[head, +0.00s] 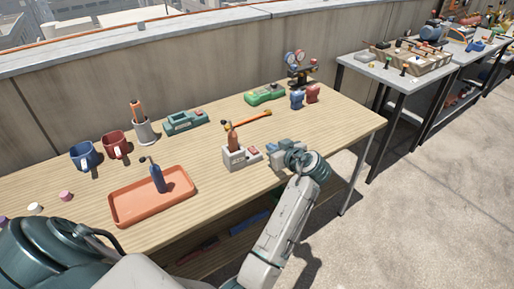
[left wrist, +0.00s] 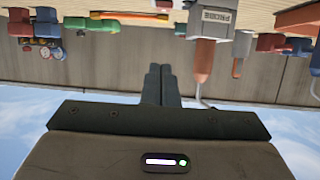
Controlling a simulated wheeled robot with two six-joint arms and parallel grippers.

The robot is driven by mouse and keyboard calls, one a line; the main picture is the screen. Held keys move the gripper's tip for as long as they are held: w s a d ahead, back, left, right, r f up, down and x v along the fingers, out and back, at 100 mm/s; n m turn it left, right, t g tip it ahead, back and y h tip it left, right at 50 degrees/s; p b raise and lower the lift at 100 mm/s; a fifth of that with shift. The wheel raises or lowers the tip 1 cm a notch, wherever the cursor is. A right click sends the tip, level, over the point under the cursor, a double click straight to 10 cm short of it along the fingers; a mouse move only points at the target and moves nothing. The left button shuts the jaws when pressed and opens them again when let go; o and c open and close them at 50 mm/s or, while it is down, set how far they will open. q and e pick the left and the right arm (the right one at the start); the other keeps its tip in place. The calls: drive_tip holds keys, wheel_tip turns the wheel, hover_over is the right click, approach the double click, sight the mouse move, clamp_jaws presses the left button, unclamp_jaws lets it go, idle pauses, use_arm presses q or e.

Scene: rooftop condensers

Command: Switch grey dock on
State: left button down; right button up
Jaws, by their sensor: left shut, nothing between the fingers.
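The grey dock (head: 234,160) stands near the table's front edge, with an orange-handled probe (head: 232,138) upright in it. A red switch (head: 253,150) sits on its right part. In the left wrist view, which is upside down, the dock (left wrist: 213,18) shows lettering at the top, with the probe's handle (left wrist: 203,62) hanging below. My left gripper (head: 273,153) is shut and empty, just right of the red switch; I cannot tell whether they touch. Its closed fingers (left wrist: 161,84) show in the wrist view. My right gripper is not in view.
Two mugs stand back left.

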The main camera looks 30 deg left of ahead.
use_arm(q)
drive_tip(key=p, duration=0.3)
hover_over(253, 150)
drive_tip(key=s+d, duration=0.1)
drive_tip(key=d, duration=0.2)
wheel_tip(253, 150, down, 3)
wheel_tip(253, 150, down, 3)
drive_tip(key=shift+a+r+p, duration=0.1)
drive_tip(key=shift+r+p, duration=0.1)
drive_tip(key=shift+p, duration=0.15)
drive_tip(key=shift+s+f, duration=0.1)
drive_tip(key=shift+f, duration=0.75)
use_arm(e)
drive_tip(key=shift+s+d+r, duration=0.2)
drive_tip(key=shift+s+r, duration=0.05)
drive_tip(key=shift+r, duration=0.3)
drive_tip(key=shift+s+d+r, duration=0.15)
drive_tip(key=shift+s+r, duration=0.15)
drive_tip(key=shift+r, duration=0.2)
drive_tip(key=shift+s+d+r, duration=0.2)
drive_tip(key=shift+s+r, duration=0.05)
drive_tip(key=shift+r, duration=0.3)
